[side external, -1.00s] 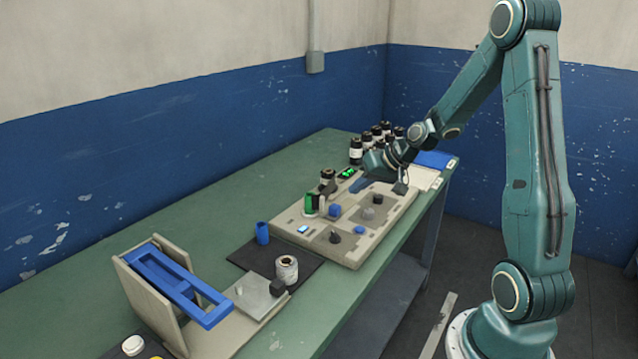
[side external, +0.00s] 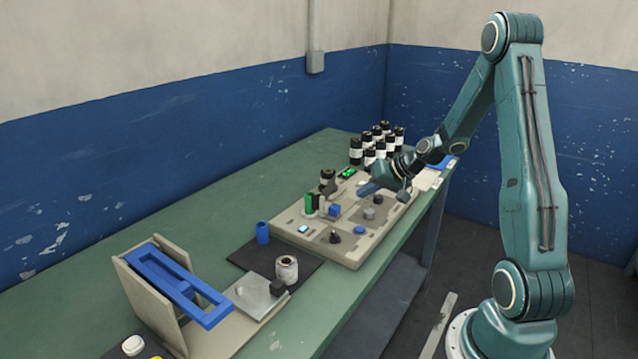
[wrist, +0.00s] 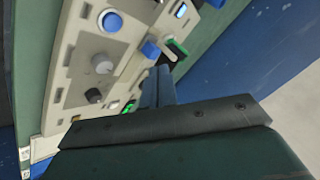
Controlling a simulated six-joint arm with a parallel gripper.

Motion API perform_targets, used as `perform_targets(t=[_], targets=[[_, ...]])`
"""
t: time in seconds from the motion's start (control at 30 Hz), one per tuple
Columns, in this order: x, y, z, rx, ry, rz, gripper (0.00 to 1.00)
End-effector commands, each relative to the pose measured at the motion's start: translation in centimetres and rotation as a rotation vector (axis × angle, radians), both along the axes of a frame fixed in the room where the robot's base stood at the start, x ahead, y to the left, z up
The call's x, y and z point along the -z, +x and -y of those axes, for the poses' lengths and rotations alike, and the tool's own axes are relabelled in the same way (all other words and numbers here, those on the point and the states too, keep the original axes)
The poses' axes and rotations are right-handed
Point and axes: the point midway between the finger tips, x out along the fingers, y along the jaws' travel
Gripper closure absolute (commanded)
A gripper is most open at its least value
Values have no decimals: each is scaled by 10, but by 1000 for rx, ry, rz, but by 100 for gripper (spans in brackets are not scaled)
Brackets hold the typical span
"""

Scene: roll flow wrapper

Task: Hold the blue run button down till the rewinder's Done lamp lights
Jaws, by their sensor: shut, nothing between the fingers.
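The rewinder panel (side external: 290,217) is a beige board on the green table. A round blue button (side external: 360,230) sits at its front edge and also shows at the top of the wrist view (wrist: 112,22). A blue block-shaped part (side external: 334,211) stands mid-panel, also visible in the wrist view (wrist: 150,50). I cannot read which lamp is the Done lamp. A green lit readout (side external: 347,172) glows at the far end, and a green part (side external: 310,203) stands at the back. My gripper (side external: 370,187) is shut and empty over the panel's far end, apart from the round blue button.
Grey knobs (wrist: 102,63) and a black knob (side external: 334,236) rise from the panel. Dark-capped bottles (side external: 378,145) stand behind the gripper. A blue cup (side external: 262,233), a labelled jar (side external: 287,270) and a blue frame (side external: 178,284) are nearer the camera. The green table left of the panel is clear.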

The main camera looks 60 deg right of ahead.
Motion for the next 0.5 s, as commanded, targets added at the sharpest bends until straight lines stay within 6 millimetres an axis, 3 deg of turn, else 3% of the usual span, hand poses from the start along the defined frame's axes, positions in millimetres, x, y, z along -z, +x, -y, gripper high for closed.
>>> perform_targets(t=[0.5], targets=[[42,0,0,0,3,-2,100]])
